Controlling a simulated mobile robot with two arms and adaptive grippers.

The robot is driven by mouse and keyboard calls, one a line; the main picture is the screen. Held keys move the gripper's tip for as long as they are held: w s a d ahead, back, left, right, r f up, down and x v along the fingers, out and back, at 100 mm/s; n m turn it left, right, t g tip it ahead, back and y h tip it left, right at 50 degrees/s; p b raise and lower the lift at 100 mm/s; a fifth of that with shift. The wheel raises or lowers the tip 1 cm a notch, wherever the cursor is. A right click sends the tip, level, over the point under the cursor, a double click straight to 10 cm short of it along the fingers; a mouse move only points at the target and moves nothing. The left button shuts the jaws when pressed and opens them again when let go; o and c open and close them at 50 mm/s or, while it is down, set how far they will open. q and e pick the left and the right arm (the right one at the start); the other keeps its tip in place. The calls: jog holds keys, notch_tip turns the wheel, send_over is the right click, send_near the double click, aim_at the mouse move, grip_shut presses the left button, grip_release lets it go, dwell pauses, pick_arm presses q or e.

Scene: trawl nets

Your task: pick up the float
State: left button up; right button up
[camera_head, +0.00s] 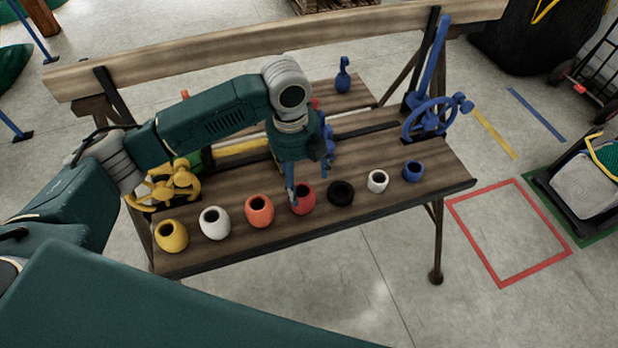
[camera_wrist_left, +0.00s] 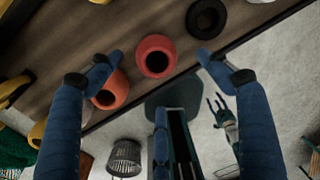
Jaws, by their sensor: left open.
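Several hollow, barrel-shaped floats stand in a row along the front of a wooden bench. They are yellow (camera_head: 172,236), white (camera_head: 214,223), orange (camera_head: 260,211), red (camera_head: 303,199), black (camera_head: 340,193), small white (camera_head: 377,181) and blue (camera_head: 413,171). My left gripper (camera_head: 307,178) is open and empty above the red float, with one blue finger covering its left part. In the left wrist view, the red float (camera_wrist_left: 155,56) lies between and beyond the spread fingertips. The orange float (camera_wrist_left: 112,92) is partly behind one fingertip; the black one (camera_wrist_left: 206,18) is near the other.
The bench (camera_head: 445,176) has a back rail (camera_head: 240,52). A yellow valve-like part (camera_head: 172,182), a blue handwheel (camera_head: 430,120) and a blue fitting (camera_head: 343,76) stand behind the floats. A red floor square (camera_head: 510,232) and a cart (camera_head: 590,185) are at right.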

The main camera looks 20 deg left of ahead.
aim_at(302, 199)
pick_arm(q)
jog(key=f, duration=0.4)
jog(key=shift+s+d+f+p, duration=0.1)
jog(key=shift+s+f+p, duration=0.15)
jog(key=shift+p, duration=0.15)
jog(key=shift+w+f, duration=0.1)
jog(key=shift+f, duration=0.2)
jog(key=f, duration=0.1)
jog(key=f+p, duration=0.1)
jog(key=f, duration=0.3)
jog(key=shift+w+p, duration=0.35)
jog(key=shift+c, duration=0.6)
jog(key=c, duration=0.9)
jog(key=shift+c, duration=1.3)
pick_arm(e)
jog(key=s+r, duration=0.2)
jog(key=s, duration=0.1)
jog(key=shift+s+a+r, duration=0.1)
jog(key=shift+a+r, duration=0.05)
